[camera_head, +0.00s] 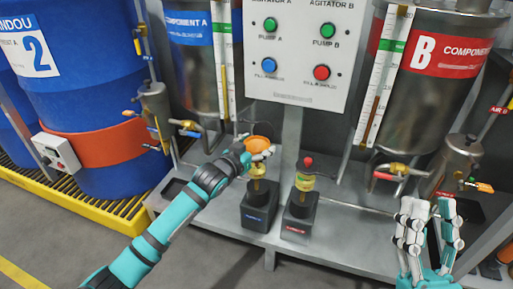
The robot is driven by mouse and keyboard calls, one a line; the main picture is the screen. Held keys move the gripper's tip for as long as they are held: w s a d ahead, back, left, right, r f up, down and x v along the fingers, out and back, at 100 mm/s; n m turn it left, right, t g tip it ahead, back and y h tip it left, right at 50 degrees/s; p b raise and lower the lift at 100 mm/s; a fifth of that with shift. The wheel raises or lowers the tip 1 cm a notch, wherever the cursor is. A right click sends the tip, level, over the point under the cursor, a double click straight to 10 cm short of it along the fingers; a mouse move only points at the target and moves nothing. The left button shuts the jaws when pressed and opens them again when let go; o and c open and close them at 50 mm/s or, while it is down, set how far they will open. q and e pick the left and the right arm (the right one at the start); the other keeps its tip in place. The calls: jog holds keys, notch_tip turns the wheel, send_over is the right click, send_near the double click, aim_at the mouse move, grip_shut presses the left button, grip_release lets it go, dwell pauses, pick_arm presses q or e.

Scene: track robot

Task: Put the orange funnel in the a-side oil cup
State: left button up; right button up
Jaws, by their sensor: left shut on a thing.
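My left gripper (254,154) is shut on the orange funnel (259,142). It holds the funnel just above the a-side oil cup (257,187), a small amber cup on a dark pump box (259,214) with a blue label. From this view I cannot tell whether the funnel's tip touches or enters the cup; the gripper hides its lower part. My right gripper (430,211) is open and empty at the lower right, its fingers pointing up.
A second oil cup (305,182) with a red knob stands close to the right, on its own dark box. The control panel (298,50) and tanks A (195,80) and B (427,105) stand behind. A blue drum (90,100) is at left.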

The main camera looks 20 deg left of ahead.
pick_arm(q)
jog(key=shift+f, duration=0.5)
jog(key=o, duration=0.9)
jog(key=shift+o, duration=0.2)
